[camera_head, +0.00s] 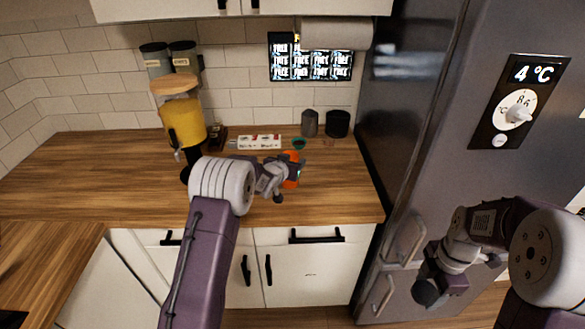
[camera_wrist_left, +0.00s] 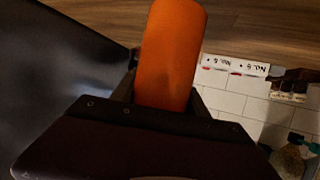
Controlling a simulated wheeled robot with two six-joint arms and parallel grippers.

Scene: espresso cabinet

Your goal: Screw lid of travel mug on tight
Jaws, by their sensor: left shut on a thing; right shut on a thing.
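The orange travel mug (camera_wrist_left: 172,50) stands out between the two fingers of my left gripper (camera_wrist_left: 165,92) in the left wrist view. In the head view a small part of the orange mug (camera_head: 292,170) shows over the counter, mostly behind my left gripper (camera_head: 284,172), which is shut on it. My right gripper (camera_head: 434,280) is low on the right, in front of the fridge and well apart from the mug. It is shut on a dark round thing (camera_head: 425,292); I cannot tell whether this is the lid. The mug's top is not clearly visible.
The wooden counter (camera_head: 110,185) has free room left of the mug. A yellow grinder-like container (camera_head: 183,122) stands at the back left. A white labelled box (camera_head: 258,142), a teal-rimmed item (camera_head: 299,143) and two dark canisters (camera_head: 337,124) are at the back. The fridge (camera_head: 450,130) bounds the right.

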